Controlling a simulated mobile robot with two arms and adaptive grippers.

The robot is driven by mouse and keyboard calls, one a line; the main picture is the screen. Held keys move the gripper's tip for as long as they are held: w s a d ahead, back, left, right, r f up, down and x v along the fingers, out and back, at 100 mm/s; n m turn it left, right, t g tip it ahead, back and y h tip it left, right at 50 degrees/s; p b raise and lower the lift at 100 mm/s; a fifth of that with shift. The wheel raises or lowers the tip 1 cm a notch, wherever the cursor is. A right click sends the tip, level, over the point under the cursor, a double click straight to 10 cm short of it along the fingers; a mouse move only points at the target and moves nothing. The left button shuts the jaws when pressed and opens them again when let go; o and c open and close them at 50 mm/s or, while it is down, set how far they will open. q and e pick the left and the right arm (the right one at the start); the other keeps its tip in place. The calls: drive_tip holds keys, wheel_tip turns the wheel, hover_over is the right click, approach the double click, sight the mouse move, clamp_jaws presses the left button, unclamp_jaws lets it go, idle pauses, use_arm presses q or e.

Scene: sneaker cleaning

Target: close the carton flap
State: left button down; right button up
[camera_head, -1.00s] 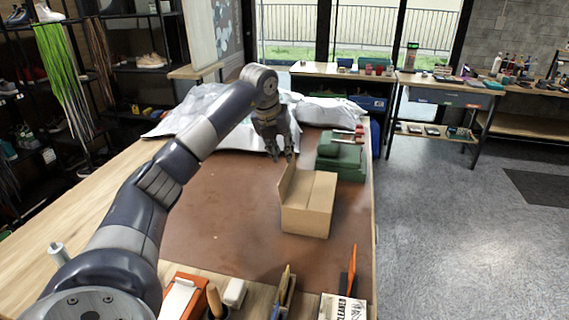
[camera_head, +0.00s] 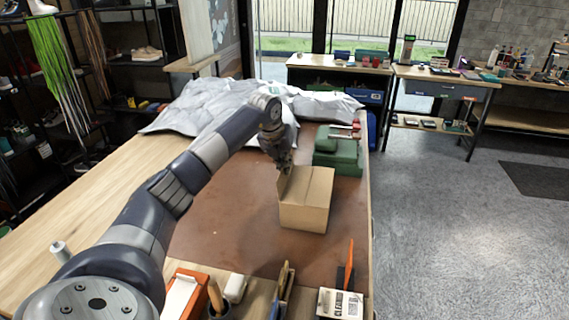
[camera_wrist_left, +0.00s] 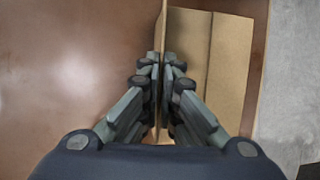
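The brown cardboard carton (camera_head: 304,217) stands on the brown mat, toward its right side. Its left flap (camera_head: 284,188) is raised and stands nearly upright along the carton's left edge; the rest of the top looks covered. My left gripper (camera_head: 284,170) is at the far end of this flap. In the left wrist view, the fingers (camera_wrist_left: 161,88) are close together on both sides of the thin flap (camera_wrist_left: 161,45), and the carton top (camera_wrist_left: 228,65) lies to their right. The fingers hide part of the flap. My right gripper is in no view.
A green machine (camera_head: 338,152) stands just behind the carton. White sheeting (camera_head: 205,105) covers the table's far end. An orange box (camera_head: 183,293), brushes and a white-and-black box (camera_head: 340,303) line the near edge. The brown mat (camera_head: 222,225) is clear left of the carton.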

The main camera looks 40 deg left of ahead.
use_arm(q)
drive_tip(key=shift+r, duration=0.1)
drive_tip(key=shift+w+d+r+g+y+p, duration=0.15)
drive_tip(key=shift+w+d+g+y+p, duration=0.25)
drive_tip(key=shift+y+p, duration=0.35)
drive_tip(key=shift+w+d+m+g+y, duration=0.1)
drive_tip(key=shift+d+m+g+y, duration=0.2)
drive_tip(key=shift+d+y, duration=0.2)
drive_tip(key=shift+w+d+f+y, duration=0.2)
drive_tip(key=shift+d+f+y, duration=0.1)
drive_tip(key=shift+y, duration=0.25)
drive_tip(key=shift+w+d+f+m+g+y+b, duration=0.2)
drive_tip(key=shift+d+g+y, duration=0.15)
drive_tip(key=shift+y, duration=0.2)
drive_tip(key=shift+w+d+f+m+g+y+b, duration=0.1)
drive_tip(key=shift+d+m+g+y+b, duration=0.1)
drive_tip(key=shift+g+y, duration=0.3)
drive_tip(key=c, duration=1.8)
unclamp_jaws()
drive_tip(key=shift+c, duration=0.2)
